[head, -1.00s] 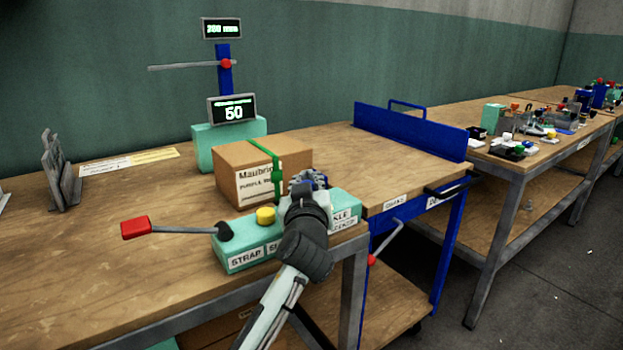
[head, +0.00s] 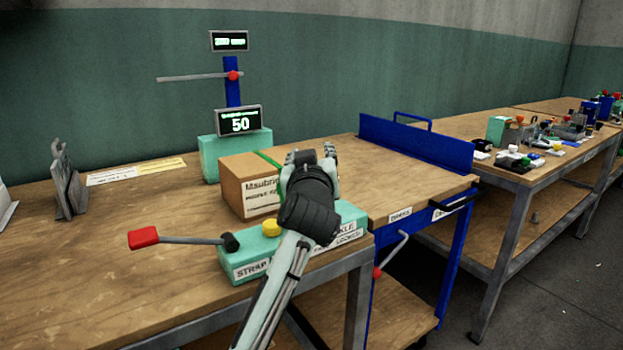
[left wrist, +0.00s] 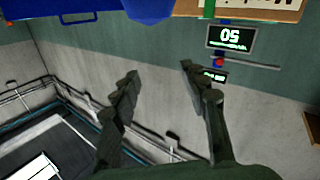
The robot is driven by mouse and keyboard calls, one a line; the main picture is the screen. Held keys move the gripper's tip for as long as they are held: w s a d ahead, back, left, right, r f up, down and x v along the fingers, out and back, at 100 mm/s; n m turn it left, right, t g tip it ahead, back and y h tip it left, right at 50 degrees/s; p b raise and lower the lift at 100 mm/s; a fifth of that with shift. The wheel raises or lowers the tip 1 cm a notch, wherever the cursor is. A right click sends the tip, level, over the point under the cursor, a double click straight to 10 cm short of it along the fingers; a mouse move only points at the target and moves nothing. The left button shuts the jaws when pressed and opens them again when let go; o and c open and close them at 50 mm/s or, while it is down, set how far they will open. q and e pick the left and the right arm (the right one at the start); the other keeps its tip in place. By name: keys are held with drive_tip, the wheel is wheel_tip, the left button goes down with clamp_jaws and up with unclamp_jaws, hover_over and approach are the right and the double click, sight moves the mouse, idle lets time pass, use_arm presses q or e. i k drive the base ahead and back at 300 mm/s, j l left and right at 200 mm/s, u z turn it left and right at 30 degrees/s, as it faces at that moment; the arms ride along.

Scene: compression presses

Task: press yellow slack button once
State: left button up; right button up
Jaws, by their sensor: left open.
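The yellow button (head: 271,229) sits on top of the teal strap unit (head: 236,262), whose front carries labels that my arm partly hides. My left gripper (head: 311,154) is open and empty, above and to the right of the button and in front of the cardboard box (head: 240,187). It is not touching the button. In the left wrist view its two fingers (left wrist: 160,70) are spread apart with nothing between them. The button is not in that wrist view. My right gripper is in neither view.
A lever with a red handle (head: 144,237) sticks out left of the strap unit. A green strap (head: 268,160) runs over the box. Behind stands a display reading 50 (head: 239,121). A blue-framed cart (head: 415,142) stands at right. The left tabletop (head: 90,270) is mostly clear.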

sight(271, 228)
drive_tip(key=k+l, duration=1.2)
drive_tip(key=l, duration=0.1)
